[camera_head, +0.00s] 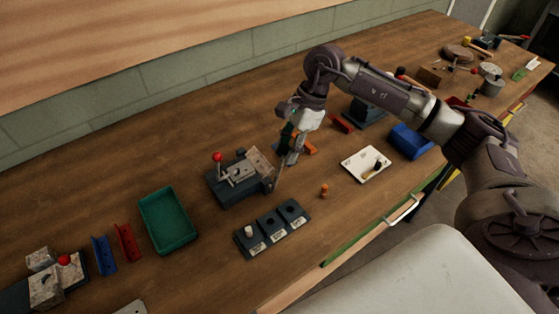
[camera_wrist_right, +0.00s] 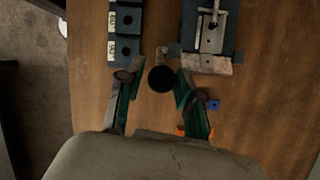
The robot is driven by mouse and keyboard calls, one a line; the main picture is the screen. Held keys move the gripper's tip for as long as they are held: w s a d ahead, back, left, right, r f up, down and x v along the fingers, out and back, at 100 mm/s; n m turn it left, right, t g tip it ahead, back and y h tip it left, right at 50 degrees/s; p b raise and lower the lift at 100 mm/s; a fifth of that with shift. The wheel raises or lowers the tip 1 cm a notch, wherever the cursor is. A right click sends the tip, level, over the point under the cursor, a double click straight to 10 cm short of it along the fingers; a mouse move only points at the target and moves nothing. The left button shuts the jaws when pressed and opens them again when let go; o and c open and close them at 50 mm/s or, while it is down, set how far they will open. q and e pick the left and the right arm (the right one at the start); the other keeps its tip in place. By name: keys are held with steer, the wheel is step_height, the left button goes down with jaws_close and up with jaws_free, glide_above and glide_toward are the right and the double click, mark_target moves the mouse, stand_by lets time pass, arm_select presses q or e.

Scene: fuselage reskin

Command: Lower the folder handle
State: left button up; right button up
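The folder (camera_head: 240,178) is a dark grey block with a metal top plate and a red-knobbed lever, in the middle of the bench. It also shows at the top of the right wrist view (camera_wrist_right: 210,38). At its right end, what looks like its handle (camera_head: 279,177) stands up. In the wrist view a black round knob (camera_wrist_right: 161,79), apparently the handle's end seen end-on, lies between my right fingers. My right gripper (camera_head: 288,160) is open, its green-sided fingers (camera_wrist_right: 156,84) spread on either side of the knob; whether they touch it is unclear. My left gripper is out of view.
A dark block with three labelled sockets (camera_head: 272,229) lies in front of the folder. A green tray (camera_head: 168,219) is to its left. A white plate (camera_head: 366,164), blue bin (camera_head: 409,141) and orange part (camera_head: 324,190) are to the right. Another red-knobbed device (camera_head: 45,285) stands lower left.

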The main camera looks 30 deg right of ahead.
mark_target(280, 166)
steer(key=p+x, duration=0.1)
steer(key=x, duration=0.4)
steer(key=shift+f, duration=0.25)
steer(key=shift+w+f, duration=0.1)
steer(key=shift+c, duration=0.6)
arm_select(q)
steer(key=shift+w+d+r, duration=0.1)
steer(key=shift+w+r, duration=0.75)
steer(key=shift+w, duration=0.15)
arm_select(e)
jaws_close()
